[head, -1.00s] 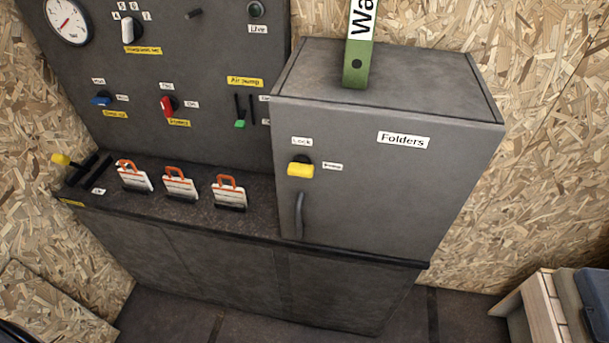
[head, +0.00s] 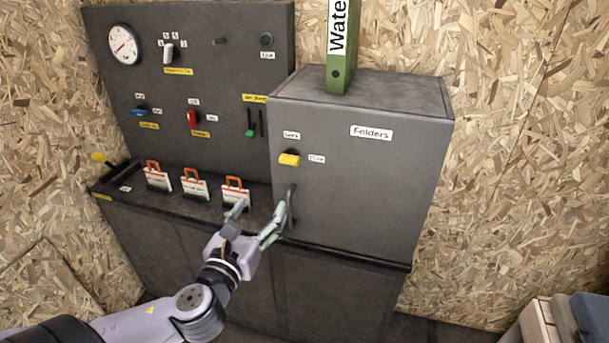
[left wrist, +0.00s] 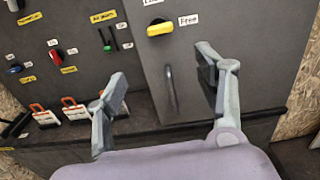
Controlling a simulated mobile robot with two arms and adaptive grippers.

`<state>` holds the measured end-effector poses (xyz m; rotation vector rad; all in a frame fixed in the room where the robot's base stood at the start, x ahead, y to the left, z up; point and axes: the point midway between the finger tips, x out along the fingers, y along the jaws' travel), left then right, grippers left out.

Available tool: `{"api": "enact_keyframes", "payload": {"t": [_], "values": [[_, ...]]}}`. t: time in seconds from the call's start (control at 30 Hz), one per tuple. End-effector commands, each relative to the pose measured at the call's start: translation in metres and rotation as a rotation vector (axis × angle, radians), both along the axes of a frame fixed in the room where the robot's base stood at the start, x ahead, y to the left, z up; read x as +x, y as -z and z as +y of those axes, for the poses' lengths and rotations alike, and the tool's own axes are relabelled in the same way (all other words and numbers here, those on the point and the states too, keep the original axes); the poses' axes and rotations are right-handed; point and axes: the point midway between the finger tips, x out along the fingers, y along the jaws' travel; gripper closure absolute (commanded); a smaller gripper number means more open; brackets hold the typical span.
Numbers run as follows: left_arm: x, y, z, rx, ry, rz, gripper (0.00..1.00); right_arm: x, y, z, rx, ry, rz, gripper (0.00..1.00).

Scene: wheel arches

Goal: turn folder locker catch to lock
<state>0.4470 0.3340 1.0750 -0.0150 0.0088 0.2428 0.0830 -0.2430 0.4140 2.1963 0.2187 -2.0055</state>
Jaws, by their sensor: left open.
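The grey folder locker (head: 350,185) stands on the bench at the right, its door shut. Its yellow catch (head: 289,159) lies about level, between the "Lock" label above and the "Free" label at its right. The catch also shows at the top of the left wrist view (left wrist: 160,29). My left gripper (head: 256,216) is open and empty, below the catch and by the dark door handle (head: 290,207). In the left wrist view, the handle (left wrist: 171,90) shows between the spread fingers (left wrist: 160,88). I cannot tell whether a finger touches it. My right gripper is out of view.
A green binder (head: 341,75) stands on the locker. Several orange-handled tags (head: 195,186) stand on the bench left of my gripper. A panel with switches and a gauge (head: 123,45) rises behind. A wooden crate (head: 535,325) is at the lower right.

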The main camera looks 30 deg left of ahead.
Motion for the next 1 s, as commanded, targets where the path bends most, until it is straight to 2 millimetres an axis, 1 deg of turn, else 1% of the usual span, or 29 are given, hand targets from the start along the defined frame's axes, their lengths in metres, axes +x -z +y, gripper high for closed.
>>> {"api": "enact_keyframes", "payload": {"t": [0.03,0.13,0.27,0.43,0.8,0.9,1.0], "values": [[-0.001,-0.006,-0.002,0.016,0.004,-0.007,0.37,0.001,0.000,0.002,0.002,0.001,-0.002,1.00],[0.003,-0.010,-0.002,0.027,0.006,-0.013,0.37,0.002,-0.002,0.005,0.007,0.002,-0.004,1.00],[0.020,-0.011,0.002,0.025,0.005,-0.014,0.37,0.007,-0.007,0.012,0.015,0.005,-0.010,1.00],[0.053,-0.013,0.010,0.023,0.004,-0.016,0.37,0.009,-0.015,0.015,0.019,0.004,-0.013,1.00],[0.129,-0.011,0.029,0.021,0.003,-0.012,0.37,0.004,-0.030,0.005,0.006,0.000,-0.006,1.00],[0.145,-0.010,0.032,0.019,0.005,-0.011,0.37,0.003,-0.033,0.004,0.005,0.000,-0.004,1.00],[0.157,-0.009,0.035,0.019,0.005,-0.011,0.37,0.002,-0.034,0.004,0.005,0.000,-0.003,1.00]]}}
